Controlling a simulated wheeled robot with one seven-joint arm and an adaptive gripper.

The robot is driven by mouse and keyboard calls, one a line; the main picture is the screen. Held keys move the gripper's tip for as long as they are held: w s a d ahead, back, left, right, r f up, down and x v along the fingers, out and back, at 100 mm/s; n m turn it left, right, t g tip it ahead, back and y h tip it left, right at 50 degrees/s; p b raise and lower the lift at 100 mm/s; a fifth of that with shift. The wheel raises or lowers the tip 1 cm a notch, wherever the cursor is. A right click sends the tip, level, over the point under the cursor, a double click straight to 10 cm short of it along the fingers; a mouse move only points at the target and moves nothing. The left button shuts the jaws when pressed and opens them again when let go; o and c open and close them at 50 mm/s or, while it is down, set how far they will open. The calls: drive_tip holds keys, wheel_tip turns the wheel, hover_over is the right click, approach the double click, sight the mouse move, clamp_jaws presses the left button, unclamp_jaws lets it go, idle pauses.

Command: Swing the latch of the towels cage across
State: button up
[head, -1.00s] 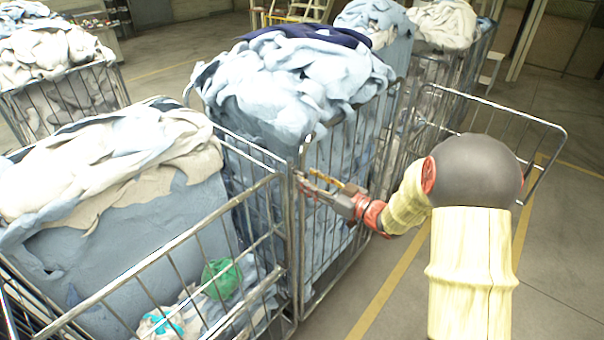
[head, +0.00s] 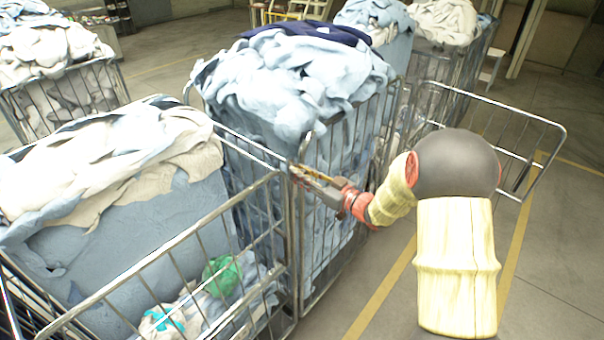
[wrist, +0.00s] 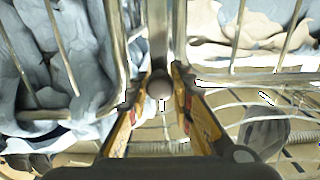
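The cage in the middle (head: 345,125) is piled high with light blue cloths (head: 290,85). I cannot read a label that says which cage is the towels one. My gripper (head: 296,172) is at the upper front corner post of this cage, beside the neighbouring cage's rail. In the wrist view my gripper's two yellow-sided fingers (wrist: 158,82) are apart, with a round metal knob (wrist: 160,88) between their tips. The knob lies in front of an upright metal post (wrist: 159,35) and looks like part of the latch. I cannot tell whether the fingers touch it.
A nearer cage (head: 165,260) with blue and beige cloths stands at the left, close against the middle one. An open barred gate (head: 510,145) sticks out behind my arm on the right. More loaded cages stand behind. The floor at right (head: 555,260) is clear.

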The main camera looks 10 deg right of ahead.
clamp_jaws()
idle(0.3)
